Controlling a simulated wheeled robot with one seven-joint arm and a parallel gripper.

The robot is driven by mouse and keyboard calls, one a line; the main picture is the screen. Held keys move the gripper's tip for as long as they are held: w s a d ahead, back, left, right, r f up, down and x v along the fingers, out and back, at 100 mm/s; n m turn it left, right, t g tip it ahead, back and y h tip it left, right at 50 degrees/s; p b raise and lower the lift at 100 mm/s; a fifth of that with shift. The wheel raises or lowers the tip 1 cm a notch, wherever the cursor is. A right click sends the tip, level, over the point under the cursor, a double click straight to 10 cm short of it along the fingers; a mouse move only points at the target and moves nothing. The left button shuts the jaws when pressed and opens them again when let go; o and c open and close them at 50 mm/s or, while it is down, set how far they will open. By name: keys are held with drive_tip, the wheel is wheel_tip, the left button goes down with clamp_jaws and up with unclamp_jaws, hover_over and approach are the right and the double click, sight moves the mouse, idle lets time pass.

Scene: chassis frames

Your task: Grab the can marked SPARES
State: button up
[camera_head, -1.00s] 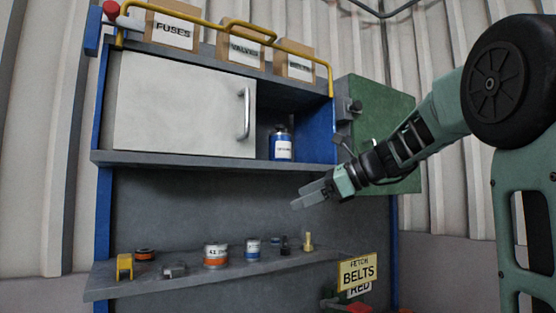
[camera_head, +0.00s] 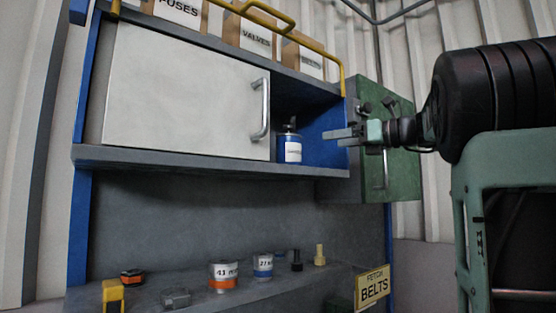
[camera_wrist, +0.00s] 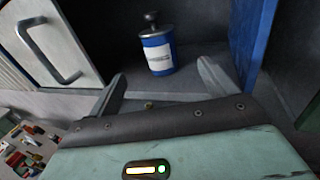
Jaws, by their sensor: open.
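A blue can with a white label and a dark knob on top (camera_head: 289,148) stands upright in the open right part of the upper cabinet. Its label is too small to read. It also shows in the wrist view (camera_wrist: 158,53), ahead of and between my fingers. My gripper (camera_head: 340,134) is open and empty, to the right of the can and apart from it, at the cabinet opening. Its two fingers also show in the wrist view (camera_wrist: 160,84). Other cans stand on the lower shelf: one white and orange (camera_head: 224,275), one blue and white (camera_head: 263,265); I see no SPARES marking on them.
A white sliding door with a handle (camera_head: 261,110) covers the cabinet left of the can. The blue side wall (camera_head: 325,135) bounds the right. A green box (camera_head: 398,150) is beside my arm. A yellow sign reads BELTS (camera_head: 372,286). Boxes (camera_head: 257,40) stand on top.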

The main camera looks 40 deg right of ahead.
sight(283, 145)
drive_tip(key=p+x, duration=0.4)
drive_tip(key=x, duration=0.7)
drive_tip(key=shift+r, duration=0.1)
drive_tip(key=p+x, duration=0.3)
drive_tip(key=x, duration=0.2)
drive_tip(key=shift+a, duration=0.1)
drive_tip(key=shift+w+a, duration=0.15)
drive_tip(key=shift+w, duration=0.3)
drive_tip(key=c, duration=1.4)
drive_tip(key=shift+c, duration=0.3)
